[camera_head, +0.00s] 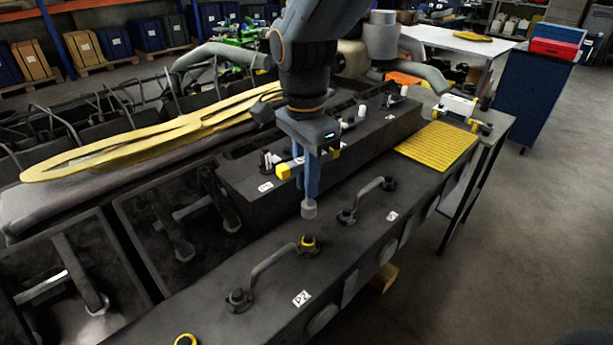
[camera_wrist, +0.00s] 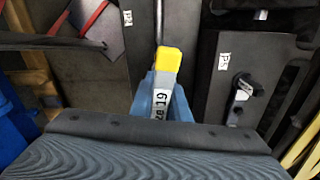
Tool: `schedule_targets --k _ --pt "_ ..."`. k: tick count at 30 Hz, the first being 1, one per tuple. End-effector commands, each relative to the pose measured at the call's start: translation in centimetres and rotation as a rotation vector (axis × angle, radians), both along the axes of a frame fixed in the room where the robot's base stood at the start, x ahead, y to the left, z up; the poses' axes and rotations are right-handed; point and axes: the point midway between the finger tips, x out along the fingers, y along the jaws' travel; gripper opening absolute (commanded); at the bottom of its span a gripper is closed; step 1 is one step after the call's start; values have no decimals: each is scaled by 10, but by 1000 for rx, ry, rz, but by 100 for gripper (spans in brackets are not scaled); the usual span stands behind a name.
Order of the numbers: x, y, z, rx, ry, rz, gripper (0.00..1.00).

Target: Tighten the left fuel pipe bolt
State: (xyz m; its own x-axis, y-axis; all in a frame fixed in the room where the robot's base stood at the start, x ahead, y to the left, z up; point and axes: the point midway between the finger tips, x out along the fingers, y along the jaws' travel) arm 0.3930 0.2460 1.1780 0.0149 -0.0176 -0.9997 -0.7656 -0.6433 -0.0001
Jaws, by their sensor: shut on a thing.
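My gripper (camera_head: 311,180) is shut on a tool (camera_head: 297,164) with yellow ends, held above the dark engine block. In the wrist view the blue fingers of my gripper (camera_wrist: 164,98) clasp the tool (camera_wrist: 165,82), which shows a yellow end and a white label. A grey cylindrical tip (camera_head: 309,209) hangs below the fingers, apart from the block as far as I can tell. A bent fuel pipe (camera_head: 272,262) lies lower left of it, with a yellow-ringed bolt (camera_head: 308,242) at its right end and a dark fitting (camera_head: 239,299) at its left end. A second pipe (camera_head: 368,196) lies to the right.
Another yellow ring (camera_head: 186,340) shows at the bottom edge. A yellow ribbed mat (camera_head: 437,146) lies on the block's right end. A long yellow gasket-like frame (camera_head: 140,145) lies at left. A raised dark housing (camera_head: 245,178) stands behind the pipes. Floor at right is clear.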

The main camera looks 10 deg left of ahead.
Motion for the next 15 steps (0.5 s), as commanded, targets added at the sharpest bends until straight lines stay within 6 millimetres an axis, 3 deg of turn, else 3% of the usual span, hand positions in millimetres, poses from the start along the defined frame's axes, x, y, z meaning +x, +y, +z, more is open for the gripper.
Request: schedule_targets --k 15 --pt "-1 -2 -8 0 1 632 0"
